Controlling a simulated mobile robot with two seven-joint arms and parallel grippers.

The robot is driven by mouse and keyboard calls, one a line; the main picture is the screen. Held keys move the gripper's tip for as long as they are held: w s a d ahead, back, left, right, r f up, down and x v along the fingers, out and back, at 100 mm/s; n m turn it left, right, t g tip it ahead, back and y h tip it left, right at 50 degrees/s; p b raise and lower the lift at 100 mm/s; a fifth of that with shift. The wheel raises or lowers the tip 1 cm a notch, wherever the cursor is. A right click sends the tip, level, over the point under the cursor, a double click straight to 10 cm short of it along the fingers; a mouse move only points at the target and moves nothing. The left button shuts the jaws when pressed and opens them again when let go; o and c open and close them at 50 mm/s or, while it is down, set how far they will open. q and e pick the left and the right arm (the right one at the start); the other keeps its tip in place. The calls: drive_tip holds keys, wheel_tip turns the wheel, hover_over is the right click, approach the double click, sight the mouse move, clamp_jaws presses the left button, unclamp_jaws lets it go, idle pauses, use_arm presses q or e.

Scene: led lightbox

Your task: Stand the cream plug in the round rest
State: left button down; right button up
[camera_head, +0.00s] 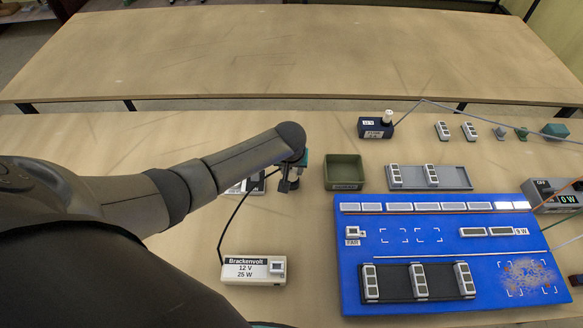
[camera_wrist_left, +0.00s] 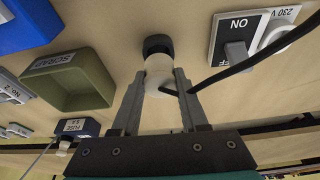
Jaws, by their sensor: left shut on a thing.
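My left gripper (camera_head: 288,184) is over the table, left of the green bin. In the left wrist view its two fingers (camera_wrist_left: 160,88) are shut on the cream plug (camera_wrist_left: 158,72), with a black cable leaving the plug's side. A dark round piece (camera_wrist_left: 157,44) shows at the plug's far end and looks like the round rest. I cannot tell whether the plug is seated in it or just above it. In the head view the gripper and arm hide the plug and the rest. My right gripper is not in view.
A green scrap bin (camera_head: 344,158) is close right of the gripper. A switch and socket panel (camera_wrist_left: 238,50) lies close by. The cable runs to the Brackenvolt supply (camera_head: 240,272). A blue board (camera_head: 400,268) and fuse block (camera_head: 375,128) are farther right. The far table is bare.

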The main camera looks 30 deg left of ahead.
use_arm(q)
drive_tip(key=shift+f+b, duration=0.6)
drive_tip(key=shift+f, duration=0.3)
drive_tip(key=shift+c, duration=1.8)
unclamp_jaws()
drive_tip(key=p+v, duration=0.8)
drive_tip(key=p, duration=0.2)
drive_tip(key=shift+r, duration=0.15)
drive_tip(key=shift+d, duration=0.1)
